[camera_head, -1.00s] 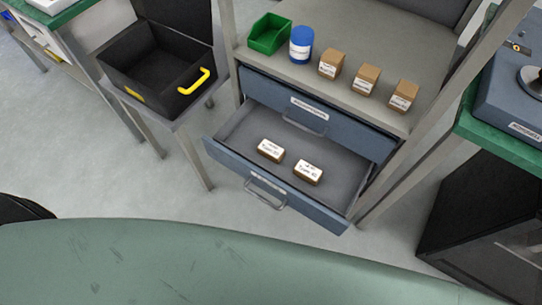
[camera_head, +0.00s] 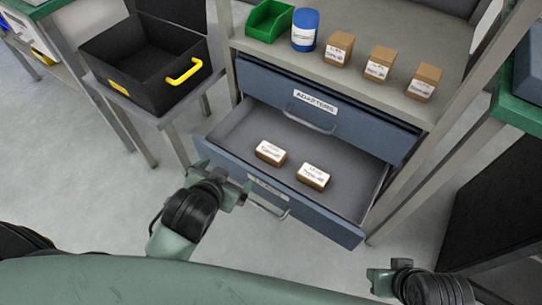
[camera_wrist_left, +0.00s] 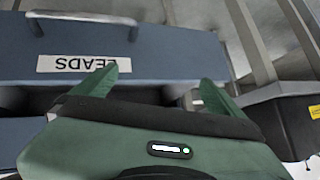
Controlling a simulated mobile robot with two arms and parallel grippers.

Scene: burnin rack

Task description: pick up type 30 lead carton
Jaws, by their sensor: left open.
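Two small brown cartons with white labels lie in the open lower drawer (camera_head: 235,127) in the head view. One is the left carton (camera_head: 270,153) and the other is the right carton (camera_head: 313,177). Their print is too small to tell surely which is type 30. My left gripper (camera_head: 222,172) is at the drawer's front left corner, outside the cartons' space. In the wrist view the left gripper (camera_wrist_left: 157,82) is open and empty, with the drawer front marked LEADS (camera_wrist_left: 80,63) beyond it. My right gripper (camera_head: 378,280) is low at the right; its jaws are unclear.
The upper drawer marked ADAPTERS (camera_head: 315,100) is closed. Above it, a green bin (camera_head: 268,22), a blue jar (camera_head: 304,30) and three brown boxes (camera_head: 380,64) stand on the shelf. A black crate with a yellow handle (camera_head: 150,65) stands at the left.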

